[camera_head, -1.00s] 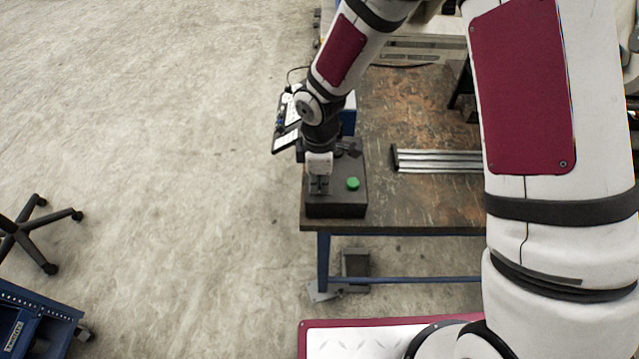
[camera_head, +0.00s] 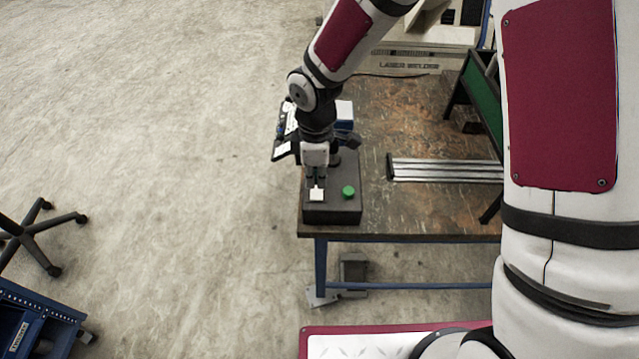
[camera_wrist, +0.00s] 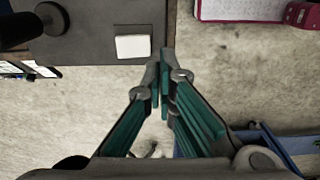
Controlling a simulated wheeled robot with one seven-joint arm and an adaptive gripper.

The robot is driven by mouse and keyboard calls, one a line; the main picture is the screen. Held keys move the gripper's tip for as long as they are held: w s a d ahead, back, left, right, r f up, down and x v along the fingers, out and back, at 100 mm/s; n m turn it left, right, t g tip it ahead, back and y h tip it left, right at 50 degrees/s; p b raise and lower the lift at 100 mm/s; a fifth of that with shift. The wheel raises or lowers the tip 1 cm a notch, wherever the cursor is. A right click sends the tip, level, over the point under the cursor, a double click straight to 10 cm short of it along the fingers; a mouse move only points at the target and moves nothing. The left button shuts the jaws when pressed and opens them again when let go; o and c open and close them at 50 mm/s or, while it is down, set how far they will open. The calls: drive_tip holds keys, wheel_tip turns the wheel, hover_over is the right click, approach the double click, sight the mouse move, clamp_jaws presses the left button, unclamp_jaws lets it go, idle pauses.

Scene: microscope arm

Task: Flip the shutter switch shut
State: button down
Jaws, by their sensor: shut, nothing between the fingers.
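The dark box (camera_head: 335,212) sits at the table's front left corner. On its top are a white square switch (camera_head: 316,195) and a round green button (camera_head: 349,192). In the wrist view the white switch (camera_wrist: 132,47) lies near the edge of the box (camera_wrist: 90,50). My gripper (camera_head: 316,182) is shut and empty, pointing down just behind the switch in the head view. In the wrist view its fingertips (camera_wrist: 163,56) are beside the switch's right edge; whether they touch it or the box, I cannot tell. Which way the switch is tipped is unclear.
A dark round post (camera_wrist: 32,24) rises from the box in the wrist view. Metal rails (camera_head: 445,170) lie on the brown table (camera_head: 400,125) to the right, with a dark green-sided frame (camera_head: 480,100) beyond.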

wheel_tip(320, 180, up, 8)
drive_tip(key=s, duration=0.1)
drive_tip(key=shift+s+f, duration=0.15)
drive_tip(key=shift+s, duration=0.05)
drive_tip(key=shift+a, duration=0.1)
idle(0.3)
